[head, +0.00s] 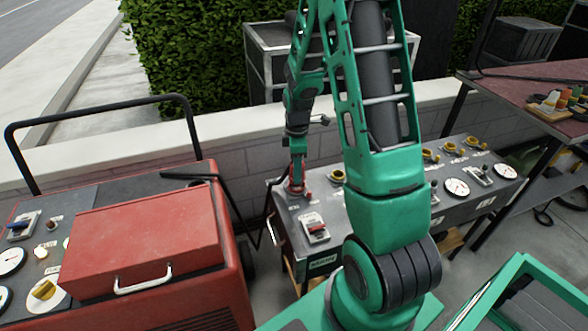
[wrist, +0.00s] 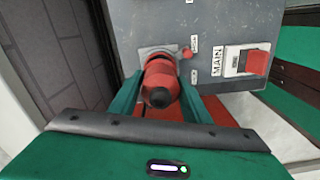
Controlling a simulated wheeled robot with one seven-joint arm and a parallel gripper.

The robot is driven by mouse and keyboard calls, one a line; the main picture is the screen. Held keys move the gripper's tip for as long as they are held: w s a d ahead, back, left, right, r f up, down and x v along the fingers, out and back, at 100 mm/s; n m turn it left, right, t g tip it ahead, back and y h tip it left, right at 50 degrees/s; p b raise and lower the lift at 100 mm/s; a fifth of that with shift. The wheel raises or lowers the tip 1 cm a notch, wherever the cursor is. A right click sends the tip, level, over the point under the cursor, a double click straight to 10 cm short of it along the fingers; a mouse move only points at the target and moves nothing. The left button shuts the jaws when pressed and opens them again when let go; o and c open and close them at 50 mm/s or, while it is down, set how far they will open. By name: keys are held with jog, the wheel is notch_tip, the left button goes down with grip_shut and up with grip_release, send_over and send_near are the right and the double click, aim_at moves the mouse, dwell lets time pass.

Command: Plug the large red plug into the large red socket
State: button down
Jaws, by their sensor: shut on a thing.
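My gripper (wrist: 158,95) is shut on the large red plug (wrist: 160,75), with a green finger on each side of it. The plug's black rear end faces the wrist camera, and its front points at the grey box. The large red socket is mostly hidden behind the plug; its grey mounting plate (wrist: 147,52) shows around the plug's front. The plug is lined up with the socket, but I cannot tell how deep it sits. In the head view my gripper (head: 296,182) is at the left end of the grey box (head: 350,238).
A MAIN switch with a red rocker (head: 316,228) is beside the socket. Several yellow sockets and white gauges (head: 457,187) line the box top. A red machine (head: 140,245) stands at the left. A low wall (head: 120,160) runs behind, and a table (head: 530,80) is at the right.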

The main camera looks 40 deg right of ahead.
jog(key=shift+f, duration=1.45)
dwell(0.5)
jog(key=c, duration=0.6)
grip_release()
jog(key=shift+o, duration=0.2)
jog(key=shift+r, duration=0.15)
jog(key=shift+r, duration=2.35)
